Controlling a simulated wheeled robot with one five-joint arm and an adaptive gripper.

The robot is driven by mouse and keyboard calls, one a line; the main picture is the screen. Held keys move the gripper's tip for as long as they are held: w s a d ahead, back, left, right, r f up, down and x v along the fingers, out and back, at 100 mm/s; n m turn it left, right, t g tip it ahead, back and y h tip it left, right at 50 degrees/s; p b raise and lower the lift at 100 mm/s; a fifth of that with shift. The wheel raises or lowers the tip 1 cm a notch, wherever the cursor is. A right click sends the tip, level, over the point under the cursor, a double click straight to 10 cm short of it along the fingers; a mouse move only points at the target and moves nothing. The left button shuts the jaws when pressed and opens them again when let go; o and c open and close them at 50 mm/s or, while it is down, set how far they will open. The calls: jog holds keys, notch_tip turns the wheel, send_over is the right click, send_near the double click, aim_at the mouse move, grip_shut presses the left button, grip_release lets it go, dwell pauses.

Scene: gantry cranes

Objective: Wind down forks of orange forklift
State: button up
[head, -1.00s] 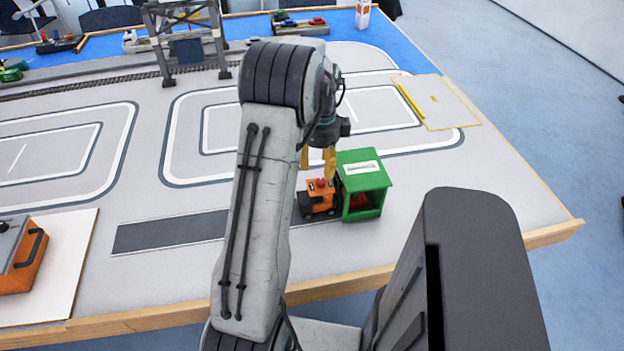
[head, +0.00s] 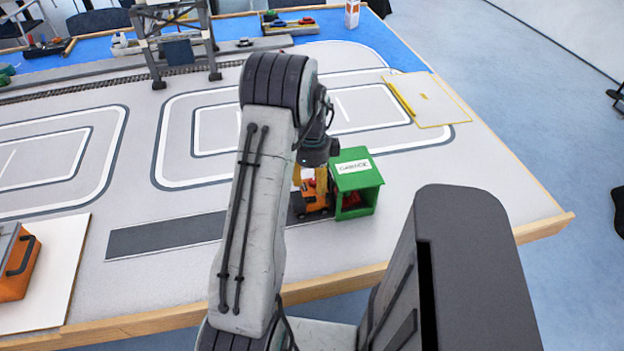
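The orange forklift (head: 313,203) stands on the grey table, with its right end against the open front of the green garage (head: 357,170). Something red shows inside the garage behind the forklift's mast side; I cannot tell whether it is a load or part of the forklift. My gripper (head: 310,183) has yellow fingers and points down at the forklift's top. My arm covers part of the gripper and the forklift's left side. I cannot tell whether the fingers touch the forklift or how far apart they are. The fork height is hidden.
A dark strip (head: 165,235) lies left of the forklift. An orange case (head: 15,262) sits on a white board at the far left. A gantry crane (head: 178,45) spans the track at the back. A yellow-edged plate (head: 425,98) lies at the right. The table's wooden edge (head: 330,284) is close in front.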

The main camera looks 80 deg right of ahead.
grip_shut()
jog(key=shift+n, duration=0.3)
dwell(0.3)
jog(key=n+b, duration=0.1)
jog(key=n, duration=0.3)
jog(key=shift+a+b, duration=0.1)
jog(key=shift+b, duration=0.25)
jog(key=n+b, duration=0.1)
jog(key=n, duration=0.4)
jog(key=shift+a+n, duration=0.1)
jog(key=shift+n, duration=0.3)
jog(key=n+b, duration=0.1)
jog(key=n, duration=0.4)
jog(key=shift+s+a, duration=0.1)
jog(key=n, duration=0.5)
jog(key=shift+s, duration=0.1)
jog(key=shift+n, duration=0.4)
